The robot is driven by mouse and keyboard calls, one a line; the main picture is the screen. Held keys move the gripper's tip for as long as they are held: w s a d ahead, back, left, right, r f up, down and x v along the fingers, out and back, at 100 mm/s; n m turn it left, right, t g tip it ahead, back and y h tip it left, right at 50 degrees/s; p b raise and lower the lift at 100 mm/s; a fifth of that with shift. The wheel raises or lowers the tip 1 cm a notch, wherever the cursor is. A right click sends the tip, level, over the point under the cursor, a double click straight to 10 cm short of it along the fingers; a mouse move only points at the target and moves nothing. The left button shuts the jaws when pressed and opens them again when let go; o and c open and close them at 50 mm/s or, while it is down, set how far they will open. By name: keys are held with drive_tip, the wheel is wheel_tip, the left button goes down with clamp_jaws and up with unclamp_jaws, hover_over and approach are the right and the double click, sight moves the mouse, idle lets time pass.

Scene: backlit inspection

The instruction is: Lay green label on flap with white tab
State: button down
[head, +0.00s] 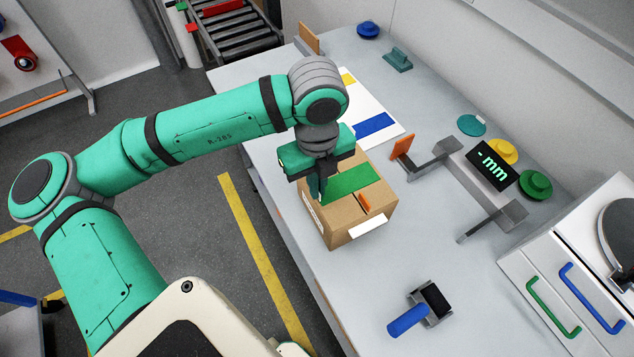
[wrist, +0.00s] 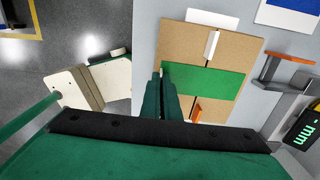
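A cardboard box (head: 345,228) stands on the grey table. The green label (head: 352,182) stretches across its top, and its left end is at my gripper (head: 319,190). In the wrist view my fingers (wrist: 167,93) are close together at the left end of the green label (wrist: 212,82). I cannot tell whether the label touches the flaps or hangs just above them. A white tab (wrist: 212,45) stands on the far side of the label, and an orange tab (wrist: 196,112) on the near side. In the head view my gripper hides the white tab.
A roller with a blue handle (head: 408,320) lies near the table's front. A gauge with a display (head: 490,165) stands right of the box. Several coloured discs, including a yellow one (head: 503,151), lie along the back. A white sheet (head: 380,110) lies behind the box.

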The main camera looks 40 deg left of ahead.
drive_tip(key=c, duration=1.9)
unclamp_jaws()
drive_tip(key=shift+c, duration=0.2)
wheel_tip(320, 180, up, 11)
drive_tip(key=shift+f, duration=0.15)
